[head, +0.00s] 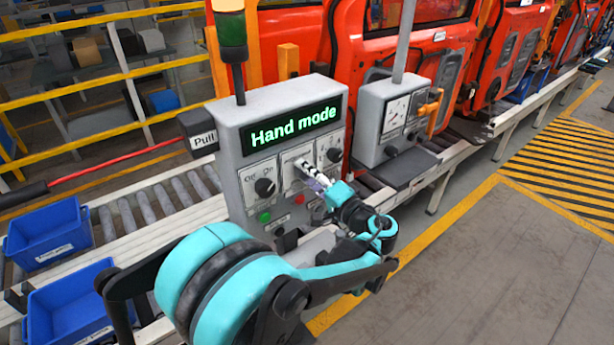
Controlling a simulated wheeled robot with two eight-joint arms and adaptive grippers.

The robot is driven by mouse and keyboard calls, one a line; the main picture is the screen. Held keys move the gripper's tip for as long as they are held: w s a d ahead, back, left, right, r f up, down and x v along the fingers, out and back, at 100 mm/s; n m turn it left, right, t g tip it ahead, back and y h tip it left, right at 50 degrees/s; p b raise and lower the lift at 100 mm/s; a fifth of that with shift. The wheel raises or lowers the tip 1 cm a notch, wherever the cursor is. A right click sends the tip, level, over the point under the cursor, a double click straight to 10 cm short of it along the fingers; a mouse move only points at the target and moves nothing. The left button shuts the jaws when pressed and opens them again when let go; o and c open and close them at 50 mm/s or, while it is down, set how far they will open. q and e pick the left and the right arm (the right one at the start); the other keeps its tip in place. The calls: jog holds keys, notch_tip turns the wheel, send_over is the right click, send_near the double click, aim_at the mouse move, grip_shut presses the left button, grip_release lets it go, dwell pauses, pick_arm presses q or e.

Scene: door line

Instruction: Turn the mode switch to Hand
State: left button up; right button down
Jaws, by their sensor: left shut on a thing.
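The grey control box (240,150) stands beside the conveyor. Its lit display (293,125) reads "Hand mode" in green. My left gripper (304,168) is at the middle switch plate on the box's front, shut on the mode switch there. The gripper covers the switch, so its pointer cannot be read. A black knob (265,188) marked Off and On sits left of the gripper, and another dark knob (334,155) sits to its right. My right gripper is not in view.
A green button (264,217) and a red button (300,199) sit below the switches. A second grey box (372,125) stands to the right. Blue bins (48,232) are at the left. Red doors (425,45) hang behind. The floor at right is clear.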

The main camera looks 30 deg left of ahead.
pick_arm(q)
jog(key=shift+m, duration=0.4)
jog(key=o, duration=1.1)
jog(key=shift+o, duration=0.2)
jog(key=v, duration=1.2)
jog(key=shift+w+f, duration=0.1)
